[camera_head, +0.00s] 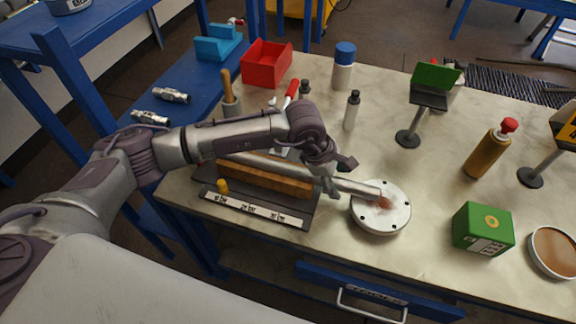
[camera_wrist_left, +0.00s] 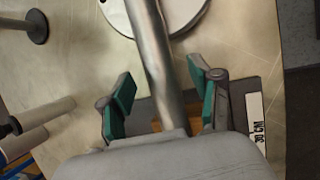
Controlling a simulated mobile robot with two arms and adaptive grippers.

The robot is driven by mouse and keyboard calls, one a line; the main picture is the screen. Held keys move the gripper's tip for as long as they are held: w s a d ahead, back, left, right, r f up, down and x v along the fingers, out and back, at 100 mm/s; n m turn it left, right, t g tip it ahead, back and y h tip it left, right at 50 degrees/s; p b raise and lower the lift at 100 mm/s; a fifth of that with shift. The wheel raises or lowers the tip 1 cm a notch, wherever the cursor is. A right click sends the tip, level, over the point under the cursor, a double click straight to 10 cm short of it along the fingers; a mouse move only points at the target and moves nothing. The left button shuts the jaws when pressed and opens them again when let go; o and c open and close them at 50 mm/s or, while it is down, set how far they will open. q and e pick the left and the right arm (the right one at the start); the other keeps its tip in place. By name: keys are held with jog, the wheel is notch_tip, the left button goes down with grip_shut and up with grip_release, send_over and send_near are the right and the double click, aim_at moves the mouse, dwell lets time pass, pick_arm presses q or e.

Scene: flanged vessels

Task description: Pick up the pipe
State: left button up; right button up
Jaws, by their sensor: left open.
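The pipe (camera_head: 358,187) is a long silver tube lying over a wooden block on a dark fixture (camera_head: 309,214). Its right end, with a brownish tip, reaches over a round pale flange disc (camera_head: 394,219) with bolt holes. My left gripper (camera_head: 340,176) is over the pipe, close to the disc. In the left wrist view, the pipe (camera_wrist_left: 153,50) runs between the open green-padded fingers of my left gripper (camera_wrist_left: 162,82), with gaps on both sides. The arm hides part of the pipe in the head view. My right gripper is not seen.
A green box (camera_head: 483,229) and a brown dish (camera_head: 555,251) stand right of the disc. A white bottle (camera_head: 352,110), a blue-capped bottle (camera_head: 343,68) and a stand (camera_head: 408,138) are behind. A red bin (camera_head: 267,64) is at the back left. The table's front edge is close.

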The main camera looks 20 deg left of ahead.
pick_arm(q)
jog(key=shift+d+f, duration=0.2)
jog(key=shift+f, duration=0.25)
jog(key=shift+c, duration=0.2)
grip_shut()
jog(key=shift+w+r, duration=0.1)
jog(key=shift+r, duration=0.05)
